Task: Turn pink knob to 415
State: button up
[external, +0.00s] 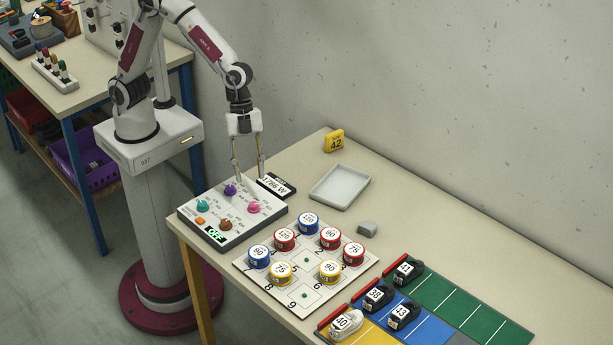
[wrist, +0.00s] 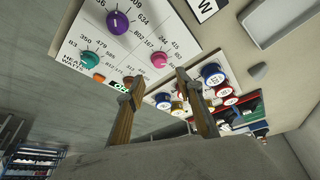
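The pink knob (external: 253,208) sits on the right side of a light control panel (external: 196,226) at the left end of the table. It also shows in the wrist view (wrist: 159,60), with printed numbers around it, among them 415 on its upper right. Its pointer is too small to read surely. My gripper (external: 249,176) is open and empty above the panel's back edge. In the wrist view its two fingers (wrist: 156,78) are spread apart, with the pink knob showing between and beyond their tips, not touched.
Purple (external: 230,190), teal (external: 202,206) and brown (external: 225,224) knobs share the panel, with an orange switch and a green display. A "1786 W" sign (external: 277,185) stands close behind. A grey tray (external: 340,187) and a numbered board with several round tins (external: 304,288) lie to the right.

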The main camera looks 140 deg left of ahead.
aim_at(253, 204)
jog(key=shift+f, duration=0.1)
dwell(0.3)
jog(key=shift+x, duration=3.8)
grip_shut()
